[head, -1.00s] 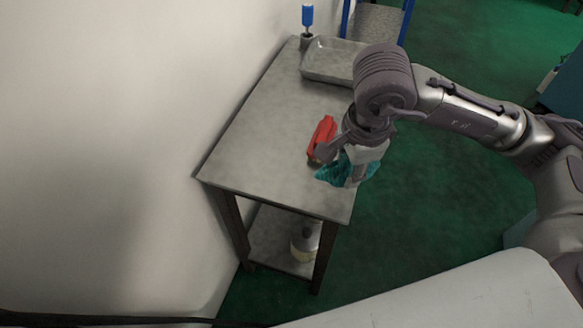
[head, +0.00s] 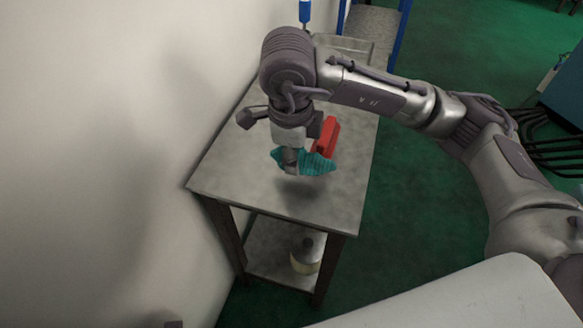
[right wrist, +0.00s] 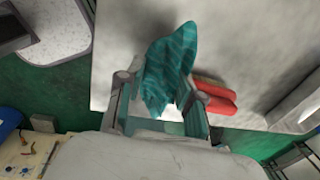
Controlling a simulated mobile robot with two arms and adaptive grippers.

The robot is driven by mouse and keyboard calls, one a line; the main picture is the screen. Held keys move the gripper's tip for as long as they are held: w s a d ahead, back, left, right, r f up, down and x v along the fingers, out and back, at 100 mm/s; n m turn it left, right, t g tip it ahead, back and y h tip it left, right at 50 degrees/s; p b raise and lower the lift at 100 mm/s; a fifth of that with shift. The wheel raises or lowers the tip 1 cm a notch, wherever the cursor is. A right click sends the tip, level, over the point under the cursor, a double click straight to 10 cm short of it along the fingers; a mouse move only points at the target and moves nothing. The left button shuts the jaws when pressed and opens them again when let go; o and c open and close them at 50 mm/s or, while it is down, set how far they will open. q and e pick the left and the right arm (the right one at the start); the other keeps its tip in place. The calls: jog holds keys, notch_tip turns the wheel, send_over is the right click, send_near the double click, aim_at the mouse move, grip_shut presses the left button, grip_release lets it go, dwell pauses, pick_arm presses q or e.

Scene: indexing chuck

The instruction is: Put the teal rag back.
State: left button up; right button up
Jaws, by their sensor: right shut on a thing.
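The teal rag (head: 316,164) hangs from my right gripper (head: 290,164) above the near half of the grey metal table (head: 225,170). The gripper is shut on it. A shadow on the tabletop below suggests the rag is held clear of the surface. In the right wrist view the rag (right wrist: 172,62) sticks out between the two fingers (right wrist: 158,118), bunched and creased. My left gripper does not show in either view.
A red object (head: 327,136) lies on the table just behind the rag; it also shows in the right wrist view (right wrist: 215,98). A metal tray (head: 345,46) and a blue-handled tool (head: 305,12) are at the far end. A bottle (head: 307,254) stands on the lower shelf. The near tabletop is clear.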

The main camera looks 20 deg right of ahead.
jog(key=shift+w+a+f, duration=0.2)
jog(key=shift+a+f, duration=0.1)
jog(key=shift+f, duration=0.15)
notch_tip(320, 180, down, 3)
jog(key=shift+d+f, duration=0.1)
jog(key=shift+f, duration=0.15)
jog(key=shift+b, duration=0.3)
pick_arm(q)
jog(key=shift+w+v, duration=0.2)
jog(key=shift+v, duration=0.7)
pick_arm(e)
jog(key=shift+f, duration=0.1)
jog(key=o, duration=1)
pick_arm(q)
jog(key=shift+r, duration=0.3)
pick_arm(e)
jog(key=shift+o, duration=0.2)
